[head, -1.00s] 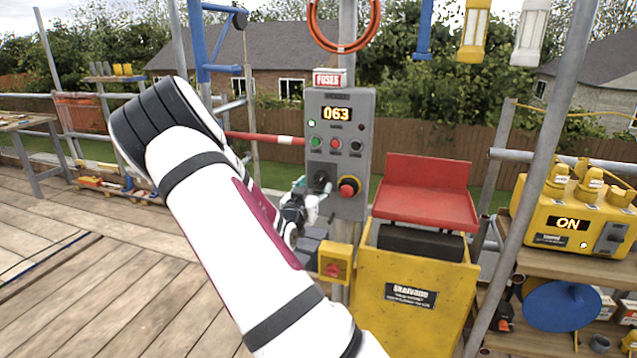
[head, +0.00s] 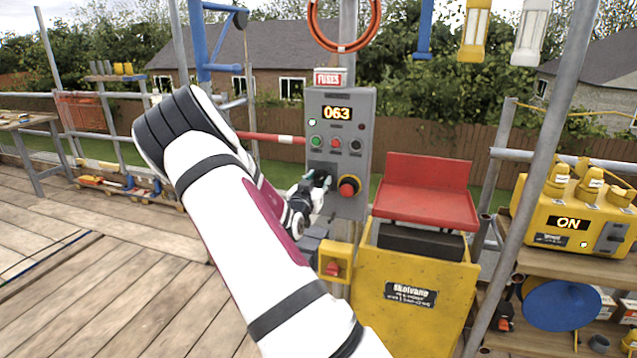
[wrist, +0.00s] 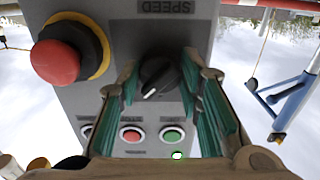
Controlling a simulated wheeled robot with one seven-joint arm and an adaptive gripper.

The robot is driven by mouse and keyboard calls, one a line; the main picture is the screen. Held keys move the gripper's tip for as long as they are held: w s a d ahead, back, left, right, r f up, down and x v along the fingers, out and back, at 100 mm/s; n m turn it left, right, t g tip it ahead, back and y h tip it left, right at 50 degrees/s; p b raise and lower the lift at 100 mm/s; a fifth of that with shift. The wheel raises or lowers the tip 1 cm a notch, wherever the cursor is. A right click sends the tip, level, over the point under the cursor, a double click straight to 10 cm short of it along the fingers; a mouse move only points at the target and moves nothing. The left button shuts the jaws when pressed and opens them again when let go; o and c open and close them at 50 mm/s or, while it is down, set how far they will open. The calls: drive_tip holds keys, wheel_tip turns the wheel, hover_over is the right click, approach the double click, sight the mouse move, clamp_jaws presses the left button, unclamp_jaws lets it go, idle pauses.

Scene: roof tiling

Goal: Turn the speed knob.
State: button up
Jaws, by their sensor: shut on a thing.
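The grey control box (head: 358,104) stands on a pole, and its display reads 063. In the wrist view the picture of the box is upside down. The black speed knob (wrist: 158,76) sits under the inverted SPEED label, its white mark pointing to the lower left. My gripper (wrist: 160,80) has its green-padded fingers on both sides of the knob, shut on it. In the head view my gripper (head: 318,184) is at the lower left of the box front and largely covers the knob.
A red emergency button (head: 348,188) on a yellow ring is close beside the knob. Green (head: 316,141) and red (head: 335,143) buttons sit above it. A yellow switch box (head: 335,262) is below, and a yellow machine with a red hopper (head: 425,190) is at right.

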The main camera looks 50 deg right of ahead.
drive_tip(key=shift+n, duration=0.3)
drive_tip(key=n+b, duration=0.1)
drive_tip(key=n, duration=0.2)
drive_tip(key=shift+f+b, duration=0.1)
drive_tip(key=shift+b, duration=0.2)
drive_tip(key=shift+n+b, duration=0.55)
drive_tip(key=shift+n, duration=2.25)
drive_tip(key=o, duration=1.2)
drive_tip(key=v, duration=1.2)
drive_tip(key=shift+s, duration=0.1)
